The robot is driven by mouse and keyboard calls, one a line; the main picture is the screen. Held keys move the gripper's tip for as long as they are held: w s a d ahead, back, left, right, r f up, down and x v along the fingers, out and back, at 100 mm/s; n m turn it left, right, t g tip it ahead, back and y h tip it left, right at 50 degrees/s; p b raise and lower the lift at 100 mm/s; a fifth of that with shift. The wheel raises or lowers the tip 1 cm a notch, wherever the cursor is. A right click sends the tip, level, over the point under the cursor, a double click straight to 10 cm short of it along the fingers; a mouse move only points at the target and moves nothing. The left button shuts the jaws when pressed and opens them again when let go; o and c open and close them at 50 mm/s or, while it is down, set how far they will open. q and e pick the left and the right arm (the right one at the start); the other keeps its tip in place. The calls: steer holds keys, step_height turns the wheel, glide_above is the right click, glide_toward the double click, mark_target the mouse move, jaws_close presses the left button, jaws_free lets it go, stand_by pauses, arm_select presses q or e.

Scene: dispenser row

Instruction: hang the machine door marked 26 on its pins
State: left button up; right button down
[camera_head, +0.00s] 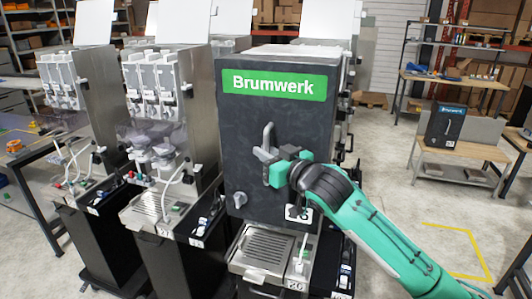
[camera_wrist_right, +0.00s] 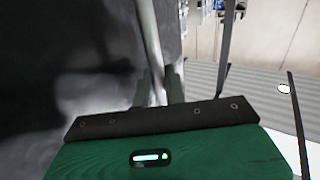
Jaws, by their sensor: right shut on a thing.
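The machine door (camera_head: 240,130) is a dark grey panel with a green Brumwerk sign. Its number tag (camera_head: 304,214) is partly covered by my right arm. The door stands upright in front of its machine, above the drip tray (camera_head: 266,248). My right gripper (camera_head: 270,166) is shut on the door handle (camera_head: 267,137), a grey upright bar. In the right wrist view the fingers (camera_wrist_right: 157,88) close around the handle bar (camera_wrist_right: 147,35) beside the door's dark face (camera_wrist_right: 60,60). The pins are hidden, and I cannot tell whether the door touches them. My left gripper is out of view.
Open dispensers stand to the left, the nearest one (camera_head: 160,110) close beside the door. Another dark Brumwerk panel (camera_head: 444,125) stands on a wooden table (camera_head: 465,148) at the right. Shelves line the back. The floor (camera_head: 385,165) between door and table is clear.

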steer(key=shift+f+b, duration=0.5)
steer(key=shift+f, duration=0.35)
steer(key=shift+w+f, duration=0.1)
steer(key=shift+w, duration=0.15)
stand_by(0.7)
steer(key=c, duration=1.4)
jaws_free()
steer(key=shift+d, duration=0.1)
steer(key=shift+o, duration=0.2)
steer(key=shift+f, duration=0.1)
steer(key=shift+f, duration=0.2)
steer(key=b+v, duration=0.4)
steer(key=v, duration=1)
steer(key=shift+r+b, duration=0.2)
steer(key=shift+b, duration=0.2)
